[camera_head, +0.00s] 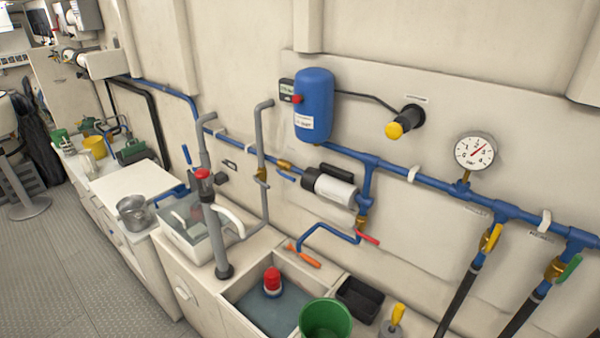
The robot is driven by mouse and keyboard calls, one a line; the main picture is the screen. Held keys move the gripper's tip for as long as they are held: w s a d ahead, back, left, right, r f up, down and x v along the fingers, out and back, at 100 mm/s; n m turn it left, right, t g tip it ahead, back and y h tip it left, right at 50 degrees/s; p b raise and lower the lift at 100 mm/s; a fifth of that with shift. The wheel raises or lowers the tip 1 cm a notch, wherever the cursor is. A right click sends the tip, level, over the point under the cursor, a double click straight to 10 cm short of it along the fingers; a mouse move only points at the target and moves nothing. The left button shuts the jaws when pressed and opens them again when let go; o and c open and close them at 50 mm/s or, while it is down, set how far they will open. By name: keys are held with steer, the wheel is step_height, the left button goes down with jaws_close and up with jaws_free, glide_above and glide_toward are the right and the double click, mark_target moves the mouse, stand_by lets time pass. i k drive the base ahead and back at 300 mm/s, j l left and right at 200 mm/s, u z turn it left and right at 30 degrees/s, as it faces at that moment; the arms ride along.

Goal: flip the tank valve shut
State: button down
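Several lever valves sit on the blue pipework, and I cannot tell which is the tank valve. A yellow-handled valve (494,238) and a green-handled valve (569,269) are on the two right-hand drops, each above a black hose. Their handles slant roughly along their pipes. A red-handled valve (367,238) is under the middle drop, its handle angled across to the lower right. A blue lever (187,155) stands up at the left, and another blue lever (286,177) is beside the pump. The labels are too small to read. My gripper is not in view.
A blue tank (313,105), a pump (330,187) and a gauge (474,152) are on the wall. Below are a sink (241,293), a green bucket (326,322), a black tray (360,299) and an orange-handled tool (304,257). The floor (75,290) at left is clear.

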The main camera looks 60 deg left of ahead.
mark_target(278, 170)
steer(key=u, duration=2.3)
